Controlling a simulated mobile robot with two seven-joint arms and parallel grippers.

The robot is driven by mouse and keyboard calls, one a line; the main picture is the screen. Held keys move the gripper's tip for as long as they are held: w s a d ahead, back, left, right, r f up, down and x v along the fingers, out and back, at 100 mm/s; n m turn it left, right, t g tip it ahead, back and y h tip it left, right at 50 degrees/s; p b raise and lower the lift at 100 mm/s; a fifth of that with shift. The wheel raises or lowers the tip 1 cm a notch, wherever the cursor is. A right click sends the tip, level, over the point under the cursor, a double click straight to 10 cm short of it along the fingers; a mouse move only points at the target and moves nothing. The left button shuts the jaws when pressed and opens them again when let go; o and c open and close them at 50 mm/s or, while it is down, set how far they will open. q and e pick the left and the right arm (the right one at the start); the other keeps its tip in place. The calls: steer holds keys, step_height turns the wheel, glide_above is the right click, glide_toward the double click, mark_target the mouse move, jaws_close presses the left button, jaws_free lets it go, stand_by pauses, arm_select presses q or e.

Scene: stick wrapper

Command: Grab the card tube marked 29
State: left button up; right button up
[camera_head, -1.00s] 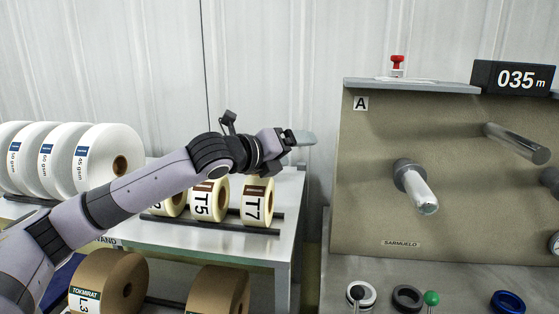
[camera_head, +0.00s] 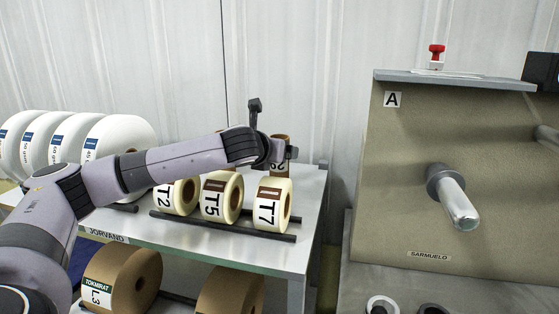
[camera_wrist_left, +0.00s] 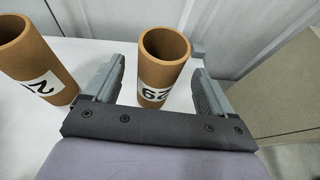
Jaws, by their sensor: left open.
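The card tube marked 29 (camera_wrist_left: 166,46) is a brown, open-topped cylinder with a white label, upright on the white shelf top in the left wrist view. My left gripper (camera_wrist_left: 160,70) is open, with one finger on each side of this tube; I cannot tell whether either finger touches it. In the head view my left gripper (camera_head: 287,154) is over the back right of the shelf. A brown tube (camera_head: 281,140) shows there, partly hidden behind the gripper. My right gripper is not in view.
A second card tube (camera_wrist_left: 40,60) stands left of the gripper, its label partly readable. Tape rolls T2 (camera_head: 178,197), T5 (camera_head: 215,198) and T7 (camera_head: 268,205) sit in front on the shelf (camera_head: 200,238). White rolls stand left; a machine panel (camera_head: 400,170) stands right.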

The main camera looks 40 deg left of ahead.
arm_select(q)
steer(key=shift+x, duration=1.8)
steer(key=c, duration=1.1)
steer(key=shift+o, duration=0.2)
step_height(320, 180, up, 20)
steer(key=p, duration=0.3)
